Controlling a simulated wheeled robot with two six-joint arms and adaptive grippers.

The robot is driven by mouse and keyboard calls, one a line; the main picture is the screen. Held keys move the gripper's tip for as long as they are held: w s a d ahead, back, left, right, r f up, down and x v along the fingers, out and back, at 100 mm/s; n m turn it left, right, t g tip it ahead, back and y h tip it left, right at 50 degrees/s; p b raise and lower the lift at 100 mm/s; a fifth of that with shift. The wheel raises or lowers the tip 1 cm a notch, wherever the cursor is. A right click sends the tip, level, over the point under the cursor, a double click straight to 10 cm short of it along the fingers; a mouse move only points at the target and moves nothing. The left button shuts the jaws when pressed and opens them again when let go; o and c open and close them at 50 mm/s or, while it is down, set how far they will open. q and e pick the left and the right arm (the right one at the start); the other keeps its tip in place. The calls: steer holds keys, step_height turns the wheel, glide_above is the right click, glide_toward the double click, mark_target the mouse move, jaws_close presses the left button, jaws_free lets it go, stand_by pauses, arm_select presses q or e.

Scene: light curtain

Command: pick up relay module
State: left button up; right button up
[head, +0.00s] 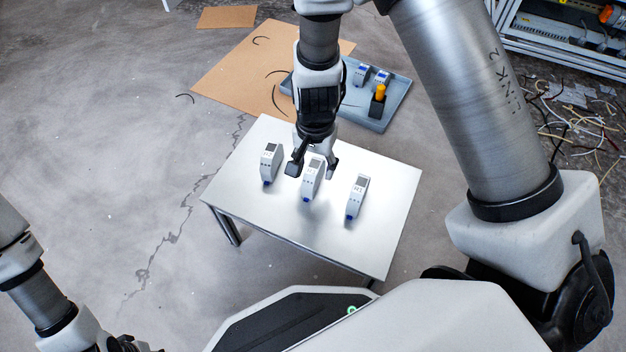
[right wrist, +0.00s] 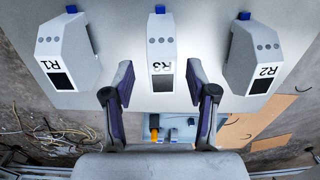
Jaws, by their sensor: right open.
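Three white relay modules with blue tabs stand in a row on a white table (head: 380,235): a left one (head: 270,163), a middle one (head: 312,184) and a right one (head: 356,197). In the right wrist view their labels read R1 (right wrist: 68,55), R3 (right wrist: 161,50) and R2 (right wrist: 254,55). R3 is the middle one. My right gripper (head: 313,168) is open above the table, its fingers to either side of the middle module; I cannot tell whether they touch it. The wrist view shows both fingers (right wrist: 160,84) apart. My left gripper (head: 125,344) is partly cut off at the lower left.
A blue-grey tray (head: 375,122) beyond the table holds more modules (head: 362,74) and a black-and-orange item (head: 379,97). Brown cardboard (head: 235,75) lies on the floor. Loose wires (head: 580,125) and a cabinet (head: 560,35) are at the right. The floor at left is mostly clear.

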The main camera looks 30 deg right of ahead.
mark_target(314, 167)
step_height(314, 167, down, 4)
steer(key=shift+a+r+b, duration=0.1)
steer(key=shift+b, duration=0.95)
steer(key=shift+w, duration=0.1)
steer(key=shift+r, duration=0.1)
steer(key=shift+c, duration=0.7)
arm_select(q)
step_height(314, 167, down, 3)
steer(key=shift+f, duration=0.1)
arm_select(e)
jaws_close()
